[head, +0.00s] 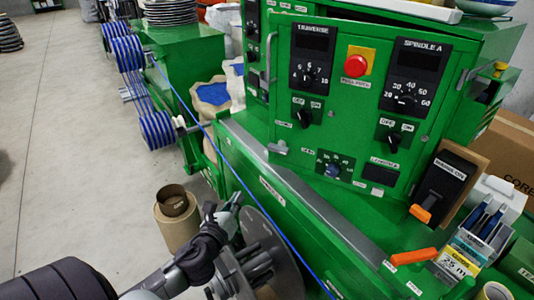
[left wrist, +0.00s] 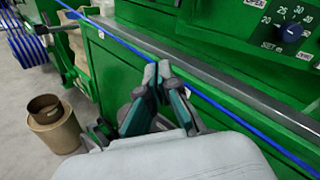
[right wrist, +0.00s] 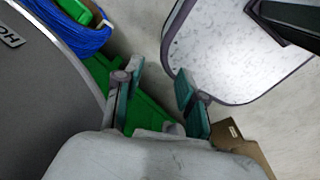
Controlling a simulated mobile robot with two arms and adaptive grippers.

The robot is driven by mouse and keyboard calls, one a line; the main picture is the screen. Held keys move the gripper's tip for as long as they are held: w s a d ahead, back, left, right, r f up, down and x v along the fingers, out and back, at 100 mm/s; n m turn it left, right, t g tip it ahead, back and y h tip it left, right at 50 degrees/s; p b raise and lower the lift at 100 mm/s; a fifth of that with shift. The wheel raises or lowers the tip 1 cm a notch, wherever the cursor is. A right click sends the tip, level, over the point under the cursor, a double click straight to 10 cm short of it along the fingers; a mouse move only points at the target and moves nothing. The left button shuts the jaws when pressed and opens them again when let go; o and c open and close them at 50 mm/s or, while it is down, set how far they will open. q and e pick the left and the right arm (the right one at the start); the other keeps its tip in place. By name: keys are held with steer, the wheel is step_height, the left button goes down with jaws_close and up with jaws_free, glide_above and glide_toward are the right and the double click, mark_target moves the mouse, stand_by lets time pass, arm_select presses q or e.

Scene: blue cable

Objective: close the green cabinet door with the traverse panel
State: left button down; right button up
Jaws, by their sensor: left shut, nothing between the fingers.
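The green cabinet door (head: 332,118) with the traverse panel (head: 312,55) stands at an angle to the cabinet in the head view, with a dark gap along its top edge. It carries knobs, a red button (head: 355,66) and a handle at its left edge. Part of its dials shows in the left wrist view (left wrist: 290,32). My left gripper (head: 234,200) is shut and empty, low and left of the door, apart from it; its fingertips (left wrist: 160,72) are near the blue cable. My right gripper (right wrist: 160,85) is open and empty, away from the door.
The blue cable (head: 233,168) runs diagonally from the blue spools (head: 157,130) across the machine's front. A cardboard tube (head: 177,222) stands on the floor at left. An orange-handled tool (head: 413,257) and a box of pens (head: 487,215) lie at right.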

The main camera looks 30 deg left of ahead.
arm_select(q)
step_height(320, 180, up, 4)
steer(key=w+m+t+h, duration=0.2)
steer(key=m, duration=0.5)
steer(key=p, duration=0.2)
glide_toward(271, 154)
steer(key=w, duration=0.2)
steer(key=w+p, duration=0.1)
steer(key=w, duration=0.4)
steer(key=shift+w+a+r+p, duration=0.2)
steer(key=shift+a+r+p, duration=0.1)
steer(key=shift+a+p, duration=0.05)
arm_select(e)
steer(key=r, duration=0.3)
steer(key=shift+w+a+r, duration=0.1)
steer(key=shift+w+r, duration=0.15)
steer(key=shift+r, duration=0.15)
arm_select(q)
steer(key=shift+a, duration=0.1)
arm_select(e)
steer(key=shift+f, duration=0.15)
